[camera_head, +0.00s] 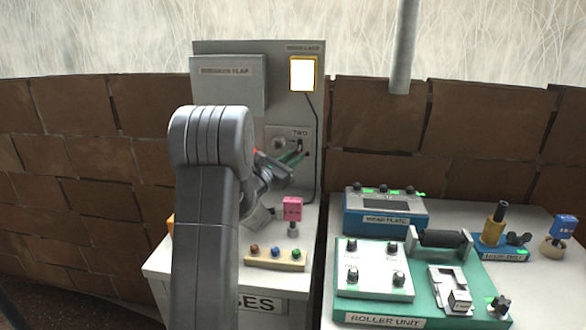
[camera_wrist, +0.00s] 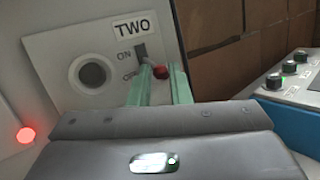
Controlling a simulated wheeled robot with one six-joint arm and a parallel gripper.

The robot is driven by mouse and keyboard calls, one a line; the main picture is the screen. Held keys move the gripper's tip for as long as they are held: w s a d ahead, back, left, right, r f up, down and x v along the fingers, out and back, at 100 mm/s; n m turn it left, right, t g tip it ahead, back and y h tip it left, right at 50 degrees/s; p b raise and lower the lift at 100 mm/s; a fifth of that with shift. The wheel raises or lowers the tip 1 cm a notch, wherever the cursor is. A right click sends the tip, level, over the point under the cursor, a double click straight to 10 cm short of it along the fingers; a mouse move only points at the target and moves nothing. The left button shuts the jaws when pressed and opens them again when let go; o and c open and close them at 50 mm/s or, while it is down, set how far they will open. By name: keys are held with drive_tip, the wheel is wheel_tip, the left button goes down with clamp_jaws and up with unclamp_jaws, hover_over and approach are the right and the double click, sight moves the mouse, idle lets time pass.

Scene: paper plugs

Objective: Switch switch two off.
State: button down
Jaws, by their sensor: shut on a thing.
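The switch two plate (camera_head: 290,140) is on the upright grey panel. In the wrist view, the plate (camera_wrist: 65,60) carries the label TWO, with ON above a partly hidden OFF beside a dark slot. The switch lever's red tip (camera_wrist: 161,72) shows between the green fingers of my gripper (camera_wrist: 161,82). The gripper is shut on the lever. In the head view, my gripper (camera_head: 295,158) is at the lower right of the plate, and my arm hides part of the panel.
A lit panel lamp (camera_head: 303,73) is above the plate, with a cable running down beside it. A pink tag block (camera_head: 292,208) and a strip of coloured knobs (camera_head: 276,258) stand below. A blue unit (camera_head: 386,213) and the green roller unit (camera_head: 420,300) are at right.

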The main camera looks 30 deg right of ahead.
drive_tip(key=shift+f+m+h+b, duration=0.3)
drive_tip(key=shift+f+b, duration=0.1)
drive_tip(key=shift+b, duration=0.5)
drive_tip(key=shift+r+h+b, duration=0.2)
drive_tip(key=shift+h+b, duration=0.1)
drive_tip(key=shift+b, duration=0.25)
drive_tip(key=c, duration=1.4)
unclamp_jaws()
drive_tip(key=shift+d, duration=0.1)
drive_tip(key=shift+o, duration=0.2)
wheel_tip(320, 180, up, 10)
drive_tip(key=shift+p, duration=0.4)
drive_tip(key=shift+f, duration=0.1)
